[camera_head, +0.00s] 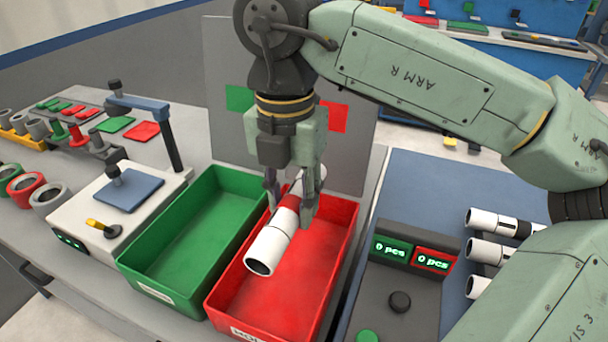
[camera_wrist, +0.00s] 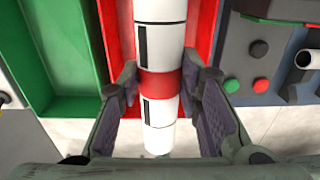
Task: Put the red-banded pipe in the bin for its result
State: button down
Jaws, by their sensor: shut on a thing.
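The red-banded pipe (camera_head: 271,243) is a white tube with a red band around its middle. My gripper (camera_head: 291,203) is shut on it at the band, and the pipe is tilted over the red bin (camera_head: 340,262). In the wrist view the pipe (camera_wrist: 160,105) runs between the two fingers of my gripper (camera_wrist: 166,100), with black marks on its white parts. Whether the pipe touches the red bin's floor or rim cannot be told. The green bin (camera_head: 150,262) stands beside the red bin on the left, empty.
A counter box (camera_head: 405,262) right of the red bin shows "0 pcs" on a green and a red display. Several white pipes (camera_head: 487,249) lie further right. A measuring station (camera_head: 105,215) with a blue plate stands left of the green bin. A grey panel (camera_head: 222,75) rises behind the bins.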

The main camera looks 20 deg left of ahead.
aim_at(290, 199)
jog(key=shift+s+f+b, duration=0.1)
jog(key=shift+f+b, duration=0.45)
jog(key=shift+f, duration=0.2)
notch_tip(290, 199, down, 7)
jog(key=b, duration=0.5)
jog(key=shift+f+b, duration=0.2)
jog(key=shift+b, duration=0.2)
jog(key=shift+f, duration=0.1)
jog(key=c, duration=1.1)
grip_release()
notch_tip(290, 199, up, 12)
jog(key=shift+a+r, duration=0.1)
jog(key=shift+a, duration=0.05)
dwell(0.3)
